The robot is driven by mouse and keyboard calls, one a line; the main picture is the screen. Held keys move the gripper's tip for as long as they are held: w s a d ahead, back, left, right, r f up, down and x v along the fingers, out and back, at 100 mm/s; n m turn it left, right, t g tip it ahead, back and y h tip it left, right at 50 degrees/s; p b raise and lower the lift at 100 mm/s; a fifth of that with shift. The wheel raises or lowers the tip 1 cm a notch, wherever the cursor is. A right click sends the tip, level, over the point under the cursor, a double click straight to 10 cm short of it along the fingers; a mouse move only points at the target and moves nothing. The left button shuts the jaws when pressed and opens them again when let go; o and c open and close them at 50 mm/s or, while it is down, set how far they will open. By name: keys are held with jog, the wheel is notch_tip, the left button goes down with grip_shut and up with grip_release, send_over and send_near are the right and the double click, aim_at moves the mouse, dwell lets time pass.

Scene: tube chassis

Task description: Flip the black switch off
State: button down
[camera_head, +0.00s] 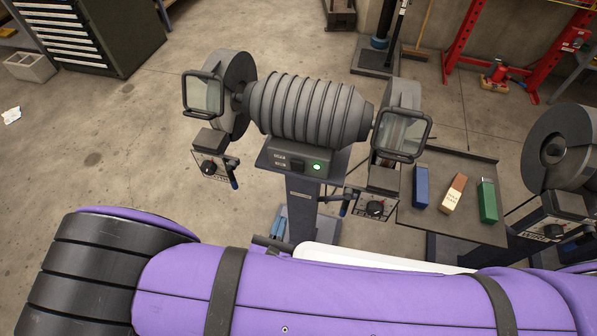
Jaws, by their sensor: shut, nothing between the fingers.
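A bench grinder with a ribbed grey motor housing (310,108) stands on a pedestal in the middle of the head view. Its front panel carries a small black switch (297,167), with small labels to its left and a lit green light (317,167) to its right. The switch is too small to tell which way it is tipped. My purple arm crosses the bottom of the view, in front of the pedestal. My gripper does not show clearly in this view, so its place relative to the switch cannot be told.
Clear guards (403,134) and tool rests flank the grinder. A side tray (450,225) at right holds blue, tan and green blocks. Another grinding machine (562,150) stands at the right edge. A dark drawer cabinet (95,35) is at upper left. Floor at left is mostly open.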

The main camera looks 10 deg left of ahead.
aim_at(299, 165)
jog(key=w, duration=0.4)
jog(key=w+r, duration=0.1)
jog(key=w, duration=0.4)
jog(key=w+d, duration=0.1)
jog(key=w, duration=0.4)
jog(key=shift+r, duration=0.4)
jog(key=shift+w+d+r+g, duration=0.1)
jog(key=shift+w+r+g, duration=0.15)
jog(key=shift+g, duration=0.3)
jog(key=shift+w+r+g, duration=0.15)
jog(key=shift+w+g, duration=0.05)
jog(key=shift+g, duration=0.35)
jog(key=shift+s, duration=0.2)
jog(key=s+a, duration=0.1)
jog(key=s, duration=1.3)
jog(key=shift+r, duration=0.4)
